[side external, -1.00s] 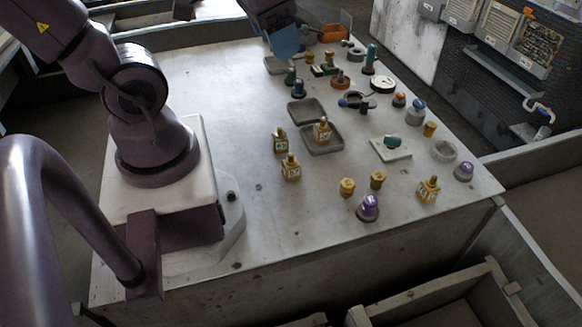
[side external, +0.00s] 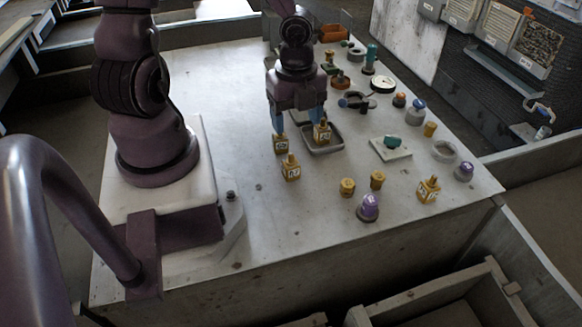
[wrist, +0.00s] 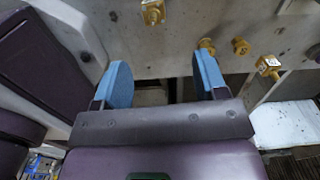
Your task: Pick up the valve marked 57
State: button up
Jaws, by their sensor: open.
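Several small brass valves with white number labels stand upright on the grey table. The one nearest the front (side external: 291,170) has a label that looks like 57, though the digits are small. Another brass valve (side external: 280,144) is just behind it, a third (side external: 322,134) is at the grey tray, and one more (side external: 428,190) is at the front right. My gripper (side external: 297,118) points down with its blue fingers apart and empty, behind the front valve and above the two rear ones. In the wrist view my gripper (wrist: 164,82) is open, with a brass valve (wrist: 152,12) beyond the fingertips.
Two brass knobs (side external: 347,187) (side external: 377,180) and a purple-topped knob (side external: 368,207) stand right of the front valve. The grey tray (side external: 338,147) and a white plate with a green part (side external: 390,148) lie behind. The table's front left is clear.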

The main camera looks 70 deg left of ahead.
aim_at(291, 155)
notch_tip(291, 155, down, 7)
jog(key=shift+f, duration=0.15)
jog(key=shift+s+a+f, duration=0.1)
jog(key=shift+s+f, duration=0.1)
jog(key=shift+f, duration=0.6)
jog(key=shift+s+a+f, duration=0.1)
jog(key=shift+s+f, duration=0.1)
jog(key=shift+f, duration=0.55)
jog(key=shift+s+d+f, duration=0.15)
jog(key=shift+f, duration=0.85)
jog(key=shift+a, duration=0.2)
jog(key=shift+c, duration=0.2)
jog(key=c, duration=1.1)
jog(key=shift+w, duration=0.2)
jog(key=shift+c, duration=0.2)
